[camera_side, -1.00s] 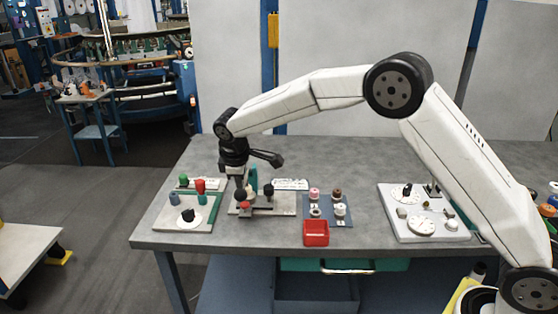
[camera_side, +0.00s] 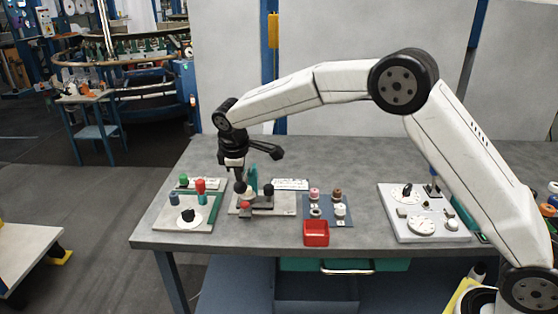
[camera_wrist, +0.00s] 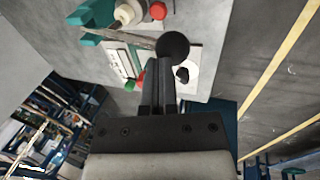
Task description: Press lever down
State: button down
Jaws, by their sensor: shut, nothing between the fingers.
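The lever is a thin rod (camera_wrist: 125,36) ending in a black ball knob (camera_wrist: 172,47) in the wrist view. In the side view the dark knob (camera_side: 240,188) shows at the left of a light base plate (camera_side: 284,209), beside a green upright (camera_side: 253,178). My gripper (camera_wrist: 160,64) is shut and empty, with its fingertips close to the knob. In the side view my gripper (camera_side: 239,180) points down just above the knob. I cannot tell whether fingertips and knob touch.
A red knob (camera_side: 245,205) sits low on the same plate. Right are a blue spool board (camera_side: 326,204), red bin (camera_side: 316,233) and white dial panel (camera_side: 424,228).

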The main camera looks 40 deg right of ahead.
jog(key=shift+r, duration=1.6)
jog(key=shift+s+d+f+m, duration=0.2)
jog(key=shift+s+d+m, duration=0.15)
jog(key=shift+s, duration=0.4)
jog(key=s+d+f+m, duration=0.2)
jog(key=s, duration=0.7)
jog(key=s+d+f+m+y, duration=0.1)
jog(key=s+d+f+m, duration=0.1)
jog(key=s, duration=0.8)
jog(key=s+d+f+m+y, duration=0.1)
jog(key=s+f+m, duration=0.3)
jog(key=s, duration=0.5)
jog(key=shift+s+d, duration=0.2)
jog(key=shift+d, duration=0.6)
